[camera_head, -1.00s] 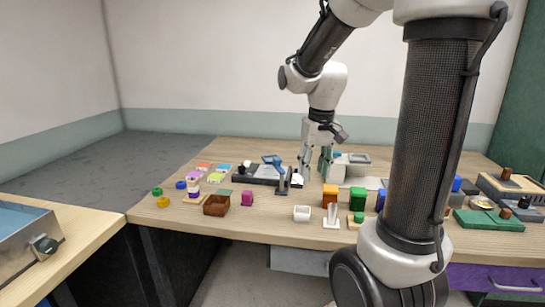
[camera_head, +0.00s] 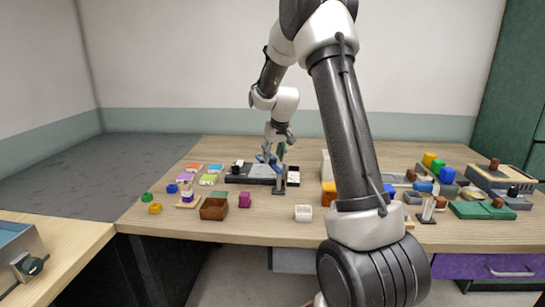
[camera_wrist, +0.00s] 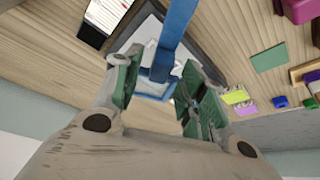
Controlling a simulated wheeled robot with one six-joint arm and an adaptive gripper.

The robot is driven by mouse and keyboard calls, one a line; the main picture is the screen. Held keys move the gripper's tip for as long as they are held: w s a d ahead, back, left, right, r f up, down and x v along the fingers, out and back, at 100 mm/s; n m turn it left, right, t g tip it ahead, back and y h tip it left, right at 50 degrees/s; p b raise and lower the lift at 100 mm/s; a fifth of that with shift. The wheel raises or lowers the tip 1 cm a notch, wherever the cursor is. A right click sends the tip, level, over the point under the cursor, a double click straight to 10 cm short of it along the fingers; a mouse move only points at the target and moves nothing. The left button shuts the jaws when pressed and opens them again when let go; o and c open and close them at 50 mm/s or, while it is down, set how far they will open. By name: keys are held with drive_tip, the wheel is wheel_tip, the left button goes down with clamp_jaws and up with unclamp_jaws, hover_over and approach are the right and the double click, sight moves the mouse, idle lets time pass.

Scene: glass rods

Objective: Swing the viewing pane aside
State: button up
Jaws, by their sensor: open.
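The viewing pane is a blue frame on a blue arm (camera_head: 268,160), beside a dark post (camera_head: 278,180) on the table. In the wrist view the blue arm (camera_wrist: 178,28) runs down from the top edge to the pane's frame (camera_wrist: 152,92). My gripper (camera_head: 277,151) is at the pane in the head view. In the wrist view my gripper (camera_wrist: 158,75) is open, with green-padded fingers on either side of the blue arm. I cannot tell whether either finger touches it. The far part of the pane is hidden behind my gripper.
A dark tray with a grey plate (camera_head: 235,178) lies beneath the pane. Coloured tiles (camera_head: 208,180), a brown box (camera_head: 214,209) and a magenta block (camera_head: 244,200) stand left and in front. A white cup (camera_head: 303,213) is front right. My arm hides part of the table's right side.

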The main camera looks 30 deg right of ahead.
drive_tip(key=shift+w+f, duration=0.2)
drive_tip(key=shift+f, duration=0.3)
clamp_jaws()
